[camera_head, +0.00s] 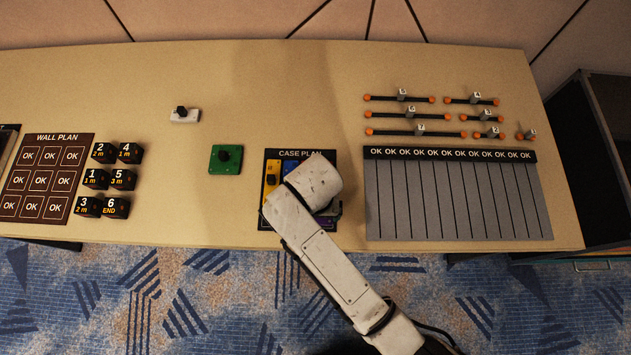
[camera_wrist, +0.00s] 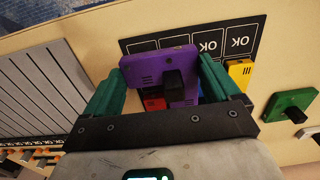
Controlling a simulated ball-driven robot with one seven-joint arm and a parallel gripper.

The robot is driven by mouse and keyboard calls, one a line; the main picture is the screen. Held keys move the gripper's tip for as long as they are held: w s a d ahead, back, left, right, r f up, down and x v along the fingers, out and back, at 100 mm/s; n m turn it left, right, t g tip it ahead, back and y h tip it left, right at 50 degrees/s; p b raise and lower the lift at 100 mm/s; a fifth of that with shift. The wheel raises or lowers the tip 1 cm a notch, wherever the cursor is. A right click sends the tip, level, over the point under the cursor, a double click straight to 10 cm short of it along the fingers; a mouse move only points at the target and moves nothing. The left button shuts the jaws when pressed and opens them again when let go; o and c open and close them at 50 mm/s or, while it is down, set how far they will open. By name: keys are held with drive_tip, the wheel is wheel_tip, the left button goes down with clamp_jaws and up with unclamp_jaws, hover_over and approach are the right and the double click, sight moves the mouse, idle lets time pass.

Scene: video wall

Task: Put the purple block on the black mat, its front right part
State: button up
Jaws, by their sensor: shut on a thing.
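The black mat (camera_head: 267,222), headed CASE PLAN, lies on the table near its front edge; my arm covers much of it. In the wrist view its OK cells (camera_wrist: 208,42) show behind the purple block (camera_wrist: 155,65). My gripper (camera_wrist: 160,72) has its green fingers on either side of this block, shut on it. The block has a black knob. In the head view a sliver of purple (camera_head: 323,222) shows beside my wrist, over the mat's front right part. Whether the block touches the mat cannot be told.
A yellow block (camera_head: 272,178) and a blue one (camera_head: 290,166) are at the mat; a red one (camera_wrist: 153,104) shows under the purple block. A green block (camera_head: 225,159) and white block (camera_head: 186,115) stand left. A grey slotted panel (camera_head: 455,200) lies right.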

drive_tip(key=shift+w+f, duration=0.2)
drive_tip(key=shift+f, duration=0.05)
drive_tip(key=shift+w+f, duration=0.1)
drive_tip(key=shift+f, duration=1.55)
drive_tip(key=o, duration=1)
drive_tip(key=shift+f, duration=0.1)
drive_tip(key=shift+c, duration=0.2)
wheel_tip(320, 180, up, 12)
drive_tip(key=s+d, duration=0.4)
drive_tip(key=d, duration=0.5)
drive_tip(key=s+d+f, duration=0.1)
drive_tip(key=s+d, duration=0.4)
drive_tip(key=d, duration=0.4)
drive_tip(key=s+d+t, duration=0.1)
drive_tip(key=s+d, duration=0.3)
drive_tip(key=d, duration=0.5)
drive_tip(key=shift+s+d+f, duration=0.15)
drive_tip(key=shift+s+f, duration=0.1)
drive_tip(key=shift+s, duration=0.15)
